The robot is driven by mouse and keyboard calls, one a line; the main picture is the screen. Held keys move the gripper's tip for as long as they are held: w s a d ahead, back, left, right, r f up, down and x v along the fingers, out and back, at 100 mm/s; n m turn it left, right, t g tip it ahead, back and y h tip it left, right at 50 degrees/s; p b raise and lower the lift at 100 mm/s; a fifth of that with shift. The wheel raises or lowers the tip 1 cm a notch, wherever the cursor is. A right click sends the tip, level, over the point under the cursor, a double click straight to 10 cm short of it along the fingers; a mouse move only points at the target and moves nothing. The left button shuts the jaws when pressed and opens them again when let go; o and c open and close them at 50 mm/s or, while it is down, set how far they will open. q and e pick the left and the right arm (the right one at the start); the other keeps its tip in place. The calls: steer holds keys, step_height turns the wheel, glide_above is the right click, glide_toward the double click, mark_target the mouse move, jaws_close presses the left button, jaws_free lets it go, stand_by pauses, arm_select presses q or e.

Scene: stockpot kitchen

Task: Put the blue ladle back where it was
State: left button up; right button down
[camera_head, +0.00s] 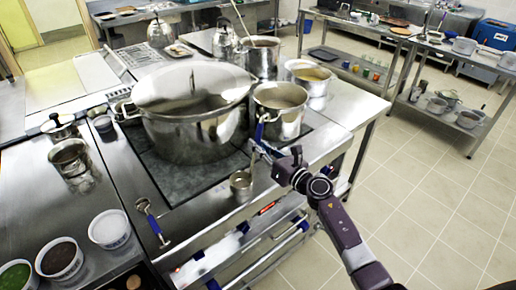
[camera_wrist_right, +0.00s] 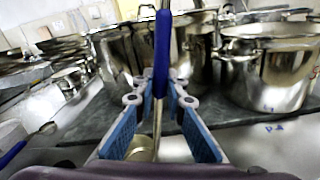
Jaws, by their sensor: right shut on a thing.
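The blue ladle (camera_head: 260,131) hangs bowl down from my right gripper (camera_head: 263,149), its blue handle upright and its steel bowl (camera_head: 241,181) lowest. The bowl is in front of the big stockpot (camera_head: 190,125), over the counter's front part; I cannot tell whether it touches the counter. In the right wrist view the blue handle (camera_wrist_right: 162,50) stands between the blue-padded fingers of the gripper (camera_wrist_right: 158,98), which is shut on the ladle. A second blue-handled utensil (camera_head: 153,222) lies on the steel counter to the left. My left gripper is not in view.
A smaller pot (camera_head: 281,122) stands right of the stockpot. A rail with blue-ended bars (camera_head: 270,245) runs below the front edge. The tiled floor at the right is clear.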

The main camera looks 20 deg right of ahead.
steer(key=shift+r, duration=0.1)
steer(key=c, duration=2)
jaws_free()
steer(key=shift+o, duration=0.2)
steer(key=shift+r, duration=0.1)
steer(key=b+v, duration=0.2)
steer(key=v, duration=1)
steer(key=shift+d, duration=0.1)
